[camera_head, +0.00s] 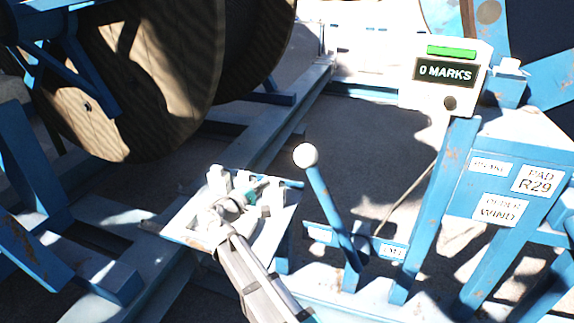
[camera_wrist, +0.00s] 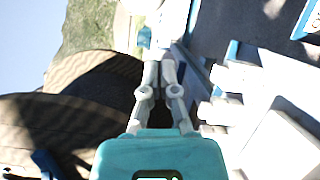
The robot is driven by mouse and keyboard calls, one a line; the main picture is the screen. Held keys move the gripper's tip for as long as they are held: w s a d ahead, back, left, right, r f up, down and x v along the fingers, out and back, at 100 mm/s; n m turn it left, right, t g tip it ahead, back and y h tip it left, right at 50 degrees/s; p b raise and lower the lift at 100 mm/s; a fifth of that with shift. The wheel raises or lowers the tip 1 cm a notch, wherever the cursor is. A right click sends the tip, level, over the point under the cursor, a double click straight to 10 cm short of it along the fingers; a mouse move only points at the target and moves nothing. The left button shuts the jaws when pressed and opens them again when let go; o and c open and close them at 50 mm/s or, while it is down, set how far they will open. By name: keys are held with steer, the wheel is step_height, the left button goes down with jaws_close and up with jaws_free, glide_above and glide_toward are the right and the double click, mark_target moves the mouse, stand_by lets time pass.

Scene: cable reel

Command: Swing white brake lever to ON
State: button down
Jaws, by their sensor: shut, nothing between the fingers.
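The brake lever is a blue rod (camera_head: 331,212) with a white ball knob (camera_head: 306,155) at its top, in the middle of the head view. It leans up and to the left from a blue base bar with small white labels (camera_head: 393,252) on either side. The labels are too small to read surely. My gripper (camera_head: 258,186) is left of the knob and apart from it, over a white plate. In the wrist view my gripper (camera_wrist: 160,72) has its fingers together with nothing between them. The lever cannot be made out surely in the wrist view.
A large wooden reel (camera_head: 150,70) stands at the upper left in a blue frame. A white counter box (camera_head: 445,75) reads 0 MARKS at the upper right. A white plate (camera_head: 180,225) with upright pieces lies beneath my gripper.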

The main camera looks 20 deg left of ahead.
steer(key=a, duration=0.1)
steer(key=s+a, duration=0.1)
steer(key=shift+s+a+r+n+t+y, duration=0.15)
steer(key=shift+a+r+n+t+y, duration=0.2)
steer(key=shift+a+n+t+y, duration=0.05)
steer(key=s+d+p+x, duration=0.1)
steer(key=d+x, duration=0.1)
steer(key=x, duration=1)
steer(key=shift+w+d+r, duration=0.4)
steer(key=shift+w+d, duration=0.05)
steer(key=shift+d, duration=0.05)
steer(key=shift+p, duration=0.3)
